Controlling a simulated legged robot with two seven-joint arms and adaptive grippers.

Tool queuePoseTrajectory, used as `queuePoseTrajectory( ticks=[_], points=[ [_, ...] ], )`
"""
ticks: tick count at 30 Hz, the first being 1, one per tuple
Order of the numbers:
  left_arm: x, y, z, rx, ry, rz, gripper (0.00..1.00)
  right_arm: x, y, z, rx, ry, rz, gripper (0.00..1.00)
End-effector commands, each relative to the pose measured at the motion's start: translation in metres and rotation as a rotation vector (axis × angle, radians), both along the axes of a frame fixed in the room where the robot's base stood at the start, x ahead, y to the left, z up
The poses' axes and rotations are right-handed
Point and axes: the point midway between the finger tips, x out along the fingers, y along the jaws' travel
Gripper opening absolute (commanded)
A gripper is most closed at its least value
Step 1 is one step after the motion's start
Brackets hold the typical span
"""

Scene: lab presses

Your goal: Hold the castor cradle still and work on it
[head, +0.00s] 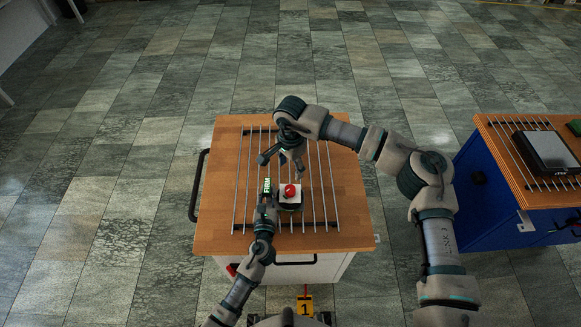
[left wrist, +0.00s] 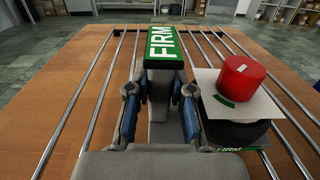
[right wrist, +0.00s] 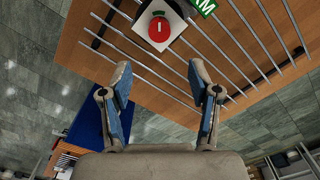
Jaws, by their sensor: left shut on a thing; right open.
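The castor cradle appears to be a dark block (left wrist: 235,132) with a white plate on top, a red knob (left wrist: 243,77) and a grey post with a green FIRM label (left wrist: 163,43). It sits on the metal rails of a wooden-topped cabinet; the red knob shows in the head view (head: 290,190). My left gripper (left wrist: 159,100) is shut on the grey post, its fingers on either side; in the head view it is at the cradle's left (head: 268,203). My right gripper (right wrist: 158,75) is open and empty above the rails, beyond the cradle in the head view (head: 281,164).
The wooden top (head: 350,215) is clear beside the rails. A black handle (head: 197,187) juts from its left side. A blue cabinet (head: 487,190) at the right carries more rails and a grey-topped device (head: 551,149). A yellow marker "1" (head: 305,305) stands in front.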

Motion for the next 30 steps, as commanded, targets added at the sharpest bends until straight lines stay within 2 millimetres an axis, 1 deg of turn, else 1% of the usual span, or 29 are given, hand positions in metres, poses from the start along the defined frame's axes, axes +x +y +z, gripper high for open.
queuePoseTrajectory(
  ticks=[5, 24, 27, 30],
  points=[
    [0.000, 0.000, 0.002, -0.001, -0.003, -0.001, 0.00, 0.000, 0.000, 0.004, 0.001, -0.001, 0.000, 0.62],
    [0.000, 0.000, 0.002, -0.001, -0.003, 0.000, 0.00, 0.000, 0.000, 0.072, 0.000, -0.001, -0.001, 0.62],
    [0.000, 0.000, 0.002, -0.001, -0.004, 0.000, 0.00, 0.000, 0.000, 0.078, 0.000, 0.000, 0.000, 0.62],
    [0.000, 0.000, 0.002, -0.001, -0.004, 0.000, 0.00, 0.000, 0.000, 0.080, 0.000, 0.000, 0.000, 0.62]
  ],
)
